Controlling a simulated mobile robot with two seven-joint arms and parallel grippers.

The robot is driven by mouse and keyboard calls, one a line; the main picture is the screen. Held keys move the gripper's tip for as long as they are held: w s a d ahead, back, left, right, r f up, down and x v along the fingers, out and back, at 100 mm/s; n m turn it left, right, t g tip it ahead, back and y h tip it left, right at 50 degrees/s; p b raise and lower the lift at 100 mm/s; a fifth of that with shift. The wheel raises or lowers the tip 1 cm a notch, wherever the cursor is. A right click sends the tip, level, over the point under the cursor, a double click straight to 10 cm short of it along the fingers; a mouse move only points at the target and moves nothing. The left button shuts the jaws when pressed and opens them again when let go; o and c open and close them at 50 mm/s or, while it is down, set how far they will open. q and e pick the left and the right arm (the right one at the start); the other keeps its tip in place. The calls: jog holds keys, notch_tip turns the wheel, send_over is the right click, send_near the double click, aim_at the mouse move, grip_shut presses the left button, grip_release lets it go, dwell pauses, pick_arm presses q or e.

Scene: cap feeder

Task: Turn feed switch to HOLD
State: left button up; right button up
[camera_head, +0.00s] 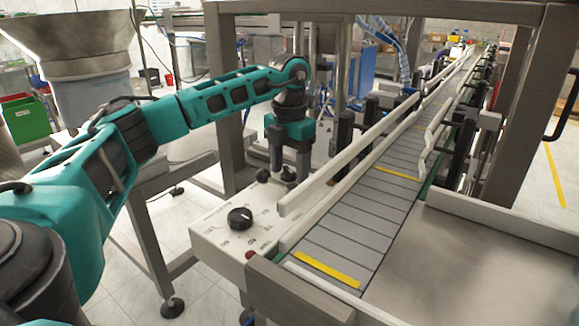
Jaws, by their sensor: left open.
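A pale control box (215,241) stands at the left side of the conveyor. A large round black dial (240,218) with printed marks around it sits on its top. Smaller dark knobs (263,175) sit at the box's far end. I cannot read the labels, so I cannot tell which control is the feed switch or where it points. My left gripper (287,170) points down over the far end of the box, behind the large dial. Its jaws are open, close above or around a small knob; contact cannot be told. My right gripper is not in view.
The slatted conveyor (352,224) with yellow strips and pale side rails (345,165) runs close to the right of my left gripper. A red button (252,255) is at the box's near edge. A metal frame post (228,100) stands behind my left forearm.

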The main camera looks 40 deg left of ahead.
pick_arm(q)
jog(key=shift+c, duration=0.2)
jog(key=c, duration=0.9)
jog(key=shift+r+n+p, duration=0.15)
jog(key=shift+n+p, duration=0.65)
jog(key=shift+p, duration=0.15)
jog(key=n+p, duration=0.2)
jog(key=n, duration=0.1)
jog(key=shift+p, duration=0.4)
jog(key=shift+n+p, duration=0.35)
jog(key=shift+n, duration=0.35)
jog(key=n+p, duration=0.2)
jog(key=n, duration=0.1)
jog(key=shift+a+n+p, duration=0.1)
jog(key=shift+n+p, duration=0.7)
jog(key=shift+n, duration=0.6)
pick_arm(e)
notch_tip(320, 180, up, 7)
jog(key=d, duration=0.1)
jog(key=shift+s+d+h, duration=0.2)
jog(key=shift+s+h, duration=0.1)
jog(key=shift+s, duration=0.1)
